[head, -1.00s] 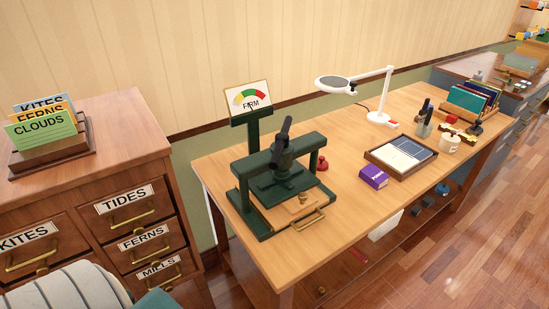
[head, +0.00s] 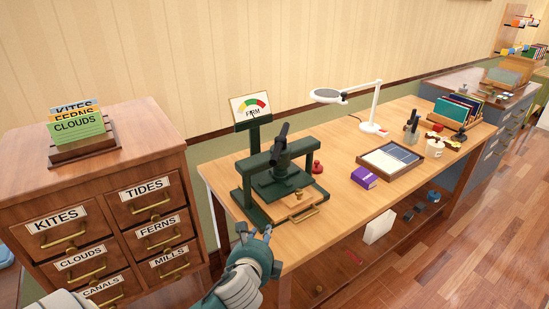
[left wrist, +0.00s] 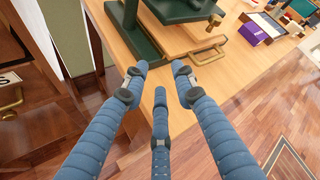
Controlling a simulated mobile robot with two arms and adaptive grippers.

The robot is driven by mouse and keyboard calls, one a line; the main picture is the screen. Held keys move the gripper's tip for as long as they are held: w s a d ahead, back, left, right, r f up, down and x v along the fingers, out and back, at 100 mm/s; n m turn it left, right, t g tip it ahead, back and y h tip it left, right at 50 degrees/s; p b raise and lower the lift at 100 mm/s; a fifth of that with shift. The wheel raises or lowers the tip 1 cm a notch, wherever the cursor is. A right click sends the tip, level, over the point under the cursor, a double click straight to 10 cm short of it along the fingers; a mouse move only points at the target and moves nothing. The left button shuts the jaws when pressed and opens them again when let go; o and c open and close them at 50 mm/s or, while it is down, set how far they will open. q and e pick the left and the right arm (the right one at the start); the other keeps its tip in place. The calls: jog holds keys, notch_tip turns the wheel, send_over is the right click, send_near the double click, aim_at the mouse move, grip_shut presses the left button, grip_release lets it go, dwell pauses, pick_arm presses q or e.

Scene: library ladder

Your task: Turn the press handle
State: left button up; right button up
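The dark green press (head: 250,195) stands on the wooden table and is cut off at the top of the left wrist view (left wrist: 143,40). Its black press handle (head: 281,141) is a tilted bar on top, above the screw. A gauge card (head: 250,107) reading FIRM stands on a post behind it. My left gripper (head: 262,236) is in front of the table's near left edge, below and apart from the press. In the left wrist view its blue fingers (left wrist: 158,75) are spread and empty. My right gripper is in neither view.
A brass-handled board (head: 300,202) sits at the press's base. A red knob (head: 317,167), purple box (head: 364,177), tray (head: 391,160) and white lamp (head: 372,112) stand to its right. A drawer cabinet (head: 100,190) is at left.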

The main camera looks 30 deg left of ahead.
pick_arm(q)
jog(key=w+a+r+m+t+y, duration=0.1)
jog(key=w+a+r+m+t, duration=0.1)
jog(key=w+r+m, duration=0.4)
jog(key=m+t, duration=0.3)
jog(key=m, duration=0.4)
send_near(276, 155)
jog(key=shift+w+a+f, duration=0.3)
jog(key=shift+w+f, duration=0.1)
jog(key=shift+f, duration=0.2)
jog(key=p+x, duration=0.1)
jog(key=x, duration=0.9)
jog(key=shift+w+a, duration=0.2)
jog(key=shift+w, duration=0.05)
grip_shut()
